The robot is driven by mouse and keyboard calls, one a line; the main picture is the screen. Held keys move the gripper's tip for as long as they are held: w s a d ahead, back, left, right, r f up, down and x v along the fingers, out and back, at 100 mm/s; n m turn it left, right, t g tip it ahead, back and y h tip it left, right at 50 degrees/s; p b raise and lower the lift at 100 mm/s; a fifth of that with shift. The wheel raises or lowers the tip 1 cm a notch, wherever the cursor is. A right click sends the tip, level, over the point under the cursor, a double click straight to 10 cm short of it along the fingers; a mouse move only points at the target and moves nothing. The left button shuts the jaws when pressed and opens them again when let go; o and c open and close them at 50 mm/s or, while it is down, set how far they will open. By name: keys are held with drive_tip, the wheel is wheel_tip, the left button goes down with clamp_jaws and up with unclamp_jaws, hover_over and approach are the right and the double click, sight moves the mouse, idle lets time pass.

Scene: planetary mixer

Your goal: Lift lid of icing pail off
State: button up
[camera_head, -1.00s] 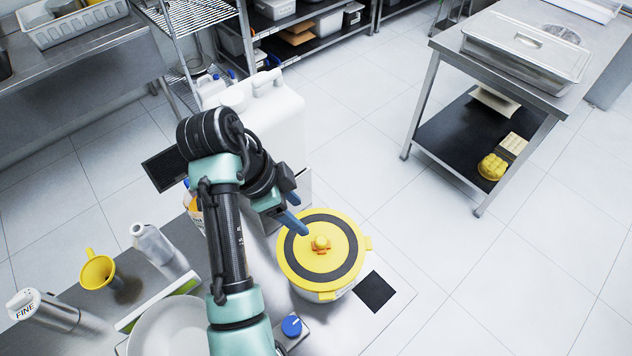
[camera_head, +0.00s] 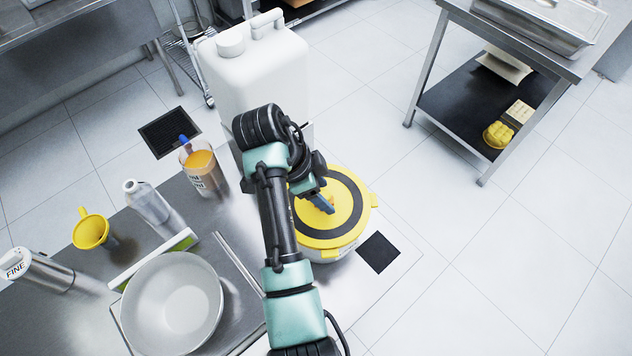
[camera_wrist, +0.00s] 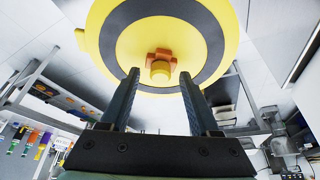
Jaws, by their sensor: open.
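The icing pail (camera_head: 332,252) stands at the right end of the steel counter. Its yellow lid (camera_head: 359,231) with a dark ring is on it, and the lid has an orange-yellow knob in the middle. In the head view my gripper (camera_head: 327,207) is at the lid's centre and mostly hides the knob. In the wrist view the lid (camera_wrist: 212,16) fills the top, and the knob (camera_wrist: 160,68) lies ahead, centred between the fingertips. My gripper (camera_wrist: 160,80) is open, with no contact on the knob visible.
A large white jerrycan (camera_head: 255,75) stands behind my arm. An orange-filled container (camera_head: 203,168), a grey bowl (camera_head: 172,303), a yellow funnel (camera_head: 91,230) and bottles are on the counter (camera_head: 240,225) to the left. Floor to the right is clear up to a steel table (camera_head: 470,60).

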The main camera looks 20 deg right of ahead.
drive_tip(key=shift+f, duration=0.15)
drive_tip(key=shift+c, duration=0.3)
clamp_jaws()
idle(0.3)
